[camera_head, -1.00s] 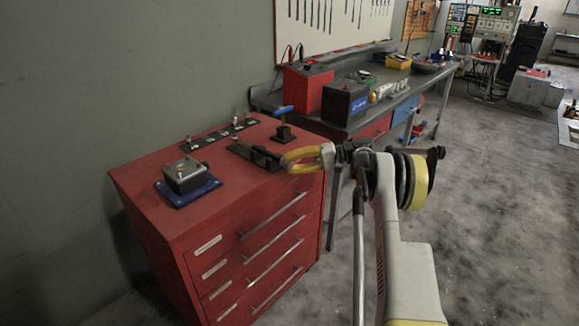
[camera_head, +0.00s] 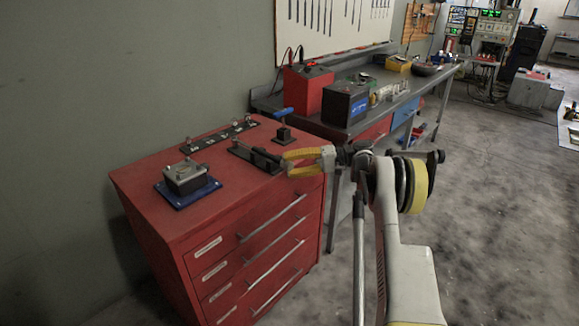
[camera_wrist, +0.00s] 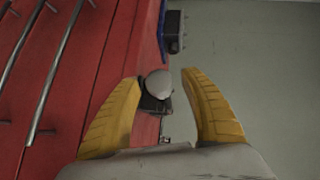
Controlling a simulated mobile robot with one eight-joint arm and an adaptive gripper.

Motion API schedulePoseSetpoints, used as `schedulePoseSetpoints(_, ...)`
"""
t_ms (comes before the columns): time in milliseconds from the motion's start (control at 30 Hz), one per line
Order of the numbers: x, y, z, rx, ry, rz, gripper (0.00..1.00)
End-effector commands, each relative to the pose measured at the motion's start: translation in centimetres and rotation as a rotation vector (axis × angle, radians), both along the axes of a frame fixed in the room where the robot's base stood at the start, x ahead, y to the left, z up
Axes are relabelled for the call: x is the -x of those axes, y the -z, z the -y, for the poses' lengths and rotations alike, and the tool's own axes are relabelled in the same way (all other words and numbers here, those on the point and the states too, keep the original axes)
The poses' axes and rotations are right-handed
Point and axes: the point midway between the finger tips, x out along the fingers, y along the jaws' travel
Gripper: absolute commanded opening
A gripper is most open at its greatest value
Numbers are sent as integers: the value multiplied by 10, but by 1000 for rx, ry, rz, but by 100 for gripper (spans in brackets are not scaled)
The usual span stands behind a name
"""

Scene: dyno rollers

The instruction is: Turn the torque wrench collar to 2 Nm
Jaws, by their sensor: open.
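A dark, slim tool that looks like the torque wrench (camera_head: 262,157) lies in a black holder (camera_head: 240,150) on the red cabinet's top. My gripper (camera_head: 286,162) is at its right end, with yellow fingers apart. In the wrist view a rounded grey end (camera_wrist: 158,84) shows between the open fingers, closer to the left one, with a dark block (camera_wrist: 152,105) below it. A gap shows on the right side. I cannot tell whether the left finger touches. The collar and its scale marks are too small to read.
On the red cabinet (camera_head: 150,200) stand a metal box on a blue plate (camera_head: 184,195), a black strip with small fittings (camera_head: 222,133) and a blue-handled tool on a black block (camera_head: 283,132). A workbench with a red box (camera_head: 307,90) and a black battery (camera_head: 345,103) stands behind. Floor at right is open.

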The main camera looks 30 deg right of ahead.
Motion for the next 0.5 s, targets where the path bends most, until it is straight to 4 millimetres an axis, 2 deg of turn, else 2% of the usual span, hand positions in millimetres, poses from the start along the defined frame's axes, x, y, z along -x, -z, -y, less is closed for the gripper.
schedulePoseSetpoints(167, 9, -4, 21, 0, 3, -1, 52)
schedulePoseSetpoints(500, 41, -16, 85, 1, 2, 0, 52)
